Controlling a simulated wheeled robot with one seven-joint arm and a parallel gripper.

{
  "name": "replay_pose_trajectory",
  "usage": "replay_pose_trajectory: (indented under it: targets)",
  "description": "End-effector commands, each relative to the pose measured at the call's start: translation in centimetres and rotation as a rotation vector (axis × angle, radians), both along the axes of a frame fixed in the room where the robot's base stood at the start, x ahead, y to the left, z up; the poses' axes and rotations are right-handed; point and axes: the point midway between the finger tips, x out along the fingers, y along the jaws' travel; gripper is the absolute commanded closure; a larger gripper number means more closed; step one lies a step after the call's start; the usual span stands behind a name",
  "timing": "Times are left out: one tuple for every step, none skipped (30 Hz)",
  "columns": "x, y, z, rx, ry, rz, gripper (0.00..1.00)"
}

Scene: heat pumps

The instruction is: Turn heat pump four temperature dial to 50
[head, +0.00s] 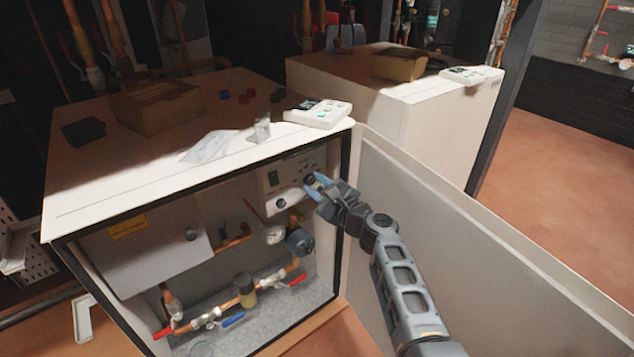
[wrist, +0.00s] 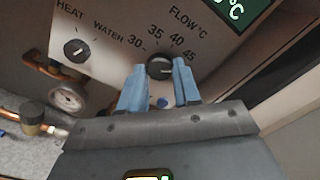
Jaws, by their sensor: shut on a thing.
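The open heat pump cabinet (head: 85,215) has a white control panel (head: 272,180) inside at its upper right. In the wrist view, the black flow temperature dial (wrist: 159,67) sits on this panel (wrist: 105,62) under the label FLOW °C. The marks 30, 35, 40 and 45 show around it; no 50 mark is visible. My gripper (wrist: 159,82) has its blue fingers on both sides of the dial and is shut on it. In the head view, my gripper (head: 313,186) reaches the panel from the right. I cannot read the dial's pointer surely.
The open cabinet door (head: 440,240) stands right of my arm. A heat/water selector knob (wrist: 77,50) and a round gauge (wrist: 66,98) are left of the dial. Pipes and valves (head: 245,290) fill the lower cabinet. A second cabinet (head: 440,130) stands behind.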

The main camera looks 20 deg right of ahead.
Motion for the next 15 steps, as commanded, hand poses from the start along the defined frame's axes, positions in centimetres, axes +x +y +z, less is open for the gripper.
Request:
replay_pose_trajectory:
  targets:
    - [-0.05,-0.09,0.03,0.041,0.016,-0.003,0.98]
    - [-0.05,-0.09,0.0,0.067,0.025,-0.003,0.98]
    - [-0.06,-0.1,-0.04,0.099,0.035,-0.003,0.98]
    - [-0.07,-0.11,-0.04,0.121,0.042,-0.003,0.98]
    - [-0.07,-0.11,-0.04,0.145,0.05,-0.003,0.98]
    - [-0.08,-0.11,-0.04,0.173,0.059,-0.003,0.98]
    - [-0.08,-0.11,-0.05,0.194,0.066,-0.003,0.98]
    - [-0.09,-0.09,-0.07,0.214,0.073,-0.003,0.98]
    - [-0.09,-0.08,-0.11,0.239,0.081,-0.002,0.98]
    - [-0.09,-0.07,-0.12,0.256,0.087,-0.002,0.98]
    - [-0.1,-0.08,-0.14,0.272,0.092,-0.002,0.98]
    - [-0.1,-0.08,-0.14,0.292,0.098,-0.003,0.98]
    - [-0.1,-0.08,-0.15,0.306,0.103,-0.003,0.98]
    - [-0.09,-0.1,-0.15,0.319,0.107,-0.003,0.98]
    - [-0.09,-0.1,-0.16,0.335,0.111,-0.003,0.98]
